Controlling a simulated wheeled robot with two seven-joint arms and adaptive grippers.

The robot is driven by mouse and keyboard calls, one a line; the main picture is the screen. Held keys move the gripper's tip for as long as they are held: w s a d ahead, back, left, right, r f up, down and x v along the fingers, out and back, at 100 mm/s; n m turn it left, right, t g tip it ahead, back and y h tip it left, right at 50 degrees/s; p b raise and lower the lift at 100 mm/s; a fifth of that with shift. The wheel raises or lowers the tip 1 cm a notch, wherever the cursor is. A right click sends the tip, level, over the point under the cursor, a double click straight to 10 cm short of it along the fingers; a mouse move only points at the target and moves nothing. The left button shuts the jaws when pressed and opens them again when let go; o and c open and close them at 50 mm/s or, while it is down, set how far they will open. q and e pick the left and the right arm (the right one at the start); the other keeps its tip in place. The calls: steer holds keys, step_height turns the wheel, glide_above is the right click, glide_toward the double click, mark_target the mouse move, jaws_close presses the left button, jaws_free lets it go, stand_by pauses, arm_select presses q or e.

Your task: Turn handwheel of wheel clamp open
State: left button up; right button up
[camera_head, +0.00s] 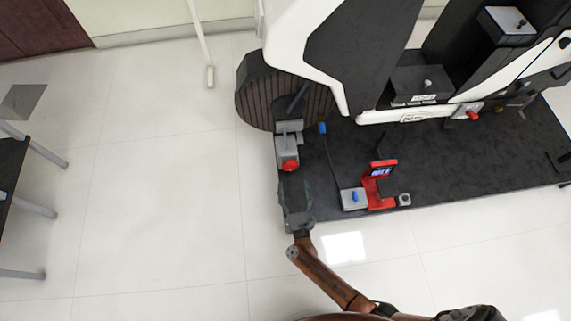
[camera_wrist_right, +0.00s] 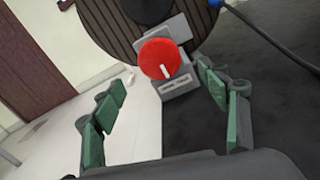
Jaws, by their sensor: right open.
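The wheel clamp (camera_head: 287,144) is a grey block set against the dark ribbed wheel (camera_head: 257,95). Its red round handwheel (camera_head: 290,165) faces my right gripper (camera_head: 294,178). In the right wrist view the red handwheel (camera_wrist_right: 160,58) carries a white mark and sits above a labelled grey base (camera_wrist_right: 178,88). My right gripper (camera_wrist_right: 165,95) is open, its green-padded fingers spread wide apart. The handwheel lies ahead of the fingertips, between them in the picture, and nothing is held. My left gripper is not in view.
A red stand with a small screen (camera_head: 379,180) and a grey box with a blue knob (camera_head: 354,198) are on the dark platform (camera_head: 450,165), right of my right gripper. A blue-ended cable (camera_head: 323,128) runs near the clamp.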

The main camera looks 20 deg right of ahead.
mark_target(291, 168)
steer(key=shift+w+m, duration=0.3)
steer(key=shift+w, duration=0.05)
steer(key=b+x, duration=0.1)
steer(key=x, duration=0.5)
steer(key=shift+d+b, duration=0.15)
steer(key=shift+b, duration=0.25)
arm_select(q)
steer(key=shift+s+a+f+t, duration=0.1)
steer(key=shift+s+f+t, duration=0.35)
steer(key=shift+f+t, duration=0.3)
arm_select(e)
steer(key=shift+w+d+r, duration=0.1)
steer(key=shift+w+d, duration=0.1)
steer(key=shift+w, duration=0.45)
steer(key=shift+c, duration=0.3)
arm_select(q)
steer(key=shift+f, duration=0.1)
arm_select(e)
steer(key=c, duration=1.1)
